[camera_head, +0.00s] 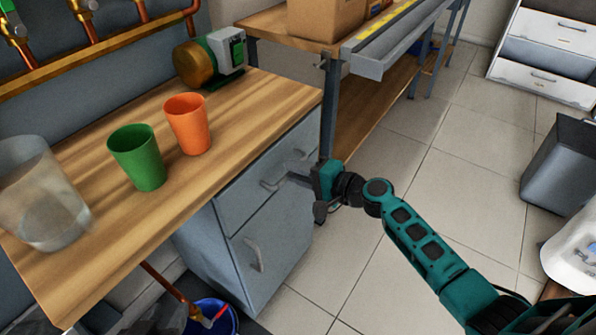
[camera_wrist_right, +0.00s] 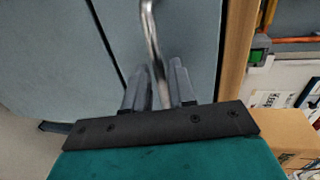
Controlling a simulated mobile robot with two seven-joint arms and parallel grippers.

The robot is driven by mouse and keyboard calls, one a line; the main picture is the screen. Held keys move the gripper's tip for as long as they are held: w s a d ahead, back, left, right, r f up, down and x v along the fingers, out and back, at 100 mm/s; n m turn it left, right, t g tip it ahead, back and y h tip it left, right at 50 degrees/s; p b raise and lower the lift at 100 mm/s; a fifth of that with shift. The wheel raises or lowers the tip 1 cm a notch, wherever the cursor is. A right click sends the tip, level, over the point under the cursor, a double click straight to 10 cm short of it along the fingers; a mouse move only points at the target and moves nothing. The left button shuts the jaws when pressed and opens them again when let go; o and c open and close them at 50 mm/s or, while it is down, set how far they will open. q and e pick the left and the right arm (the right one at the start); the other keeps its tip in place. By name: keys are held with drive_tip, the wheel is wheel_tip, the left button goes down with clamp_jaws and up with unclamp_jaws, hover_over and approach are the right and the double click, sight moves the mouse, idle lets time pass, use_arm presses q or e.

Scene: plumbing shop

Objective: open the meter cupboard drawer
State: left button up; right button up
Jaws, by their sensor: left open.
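The meter cupboard (camera_head: 205,245) is a grey cabinet under the wooden worktop. Its upper drawer (camera_head: 245,190) looks flush with the cupboard front and has a metal bar handle (camera_head: 270,183). A lower front with its own handle (camera_head: 254,254) sits below. My right gripper (camera_head: 297,177) reaches in from the right at the drawer handle. In the right wrist view the handle bar (camera_wrist_right: 153,45) passes between the two fingers of the gripper (camera_wrist_right: 160,80). Narrow gaps seem to show on both sides of the bar, so the fingers look open around it. My left gripper is not in view.
An orange cup (camera_head: 188,124), a green cup (camera_head: 137,157) and a clear container (camera_head: 40,195) stand on the worktop (camera_head: 255,100), with a pump (camera_head: 212,58) behind. A blue bucket (camera_head: 212,318) is on the floor at lower left. Tiled floor (camera_head: 385,160) before the cupboard is clear.

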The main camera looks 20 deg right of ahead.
clamp_jaws()
use_arm(q)
drive_tip(key=shift+w+a, duration=0.1)
idle(0.3)
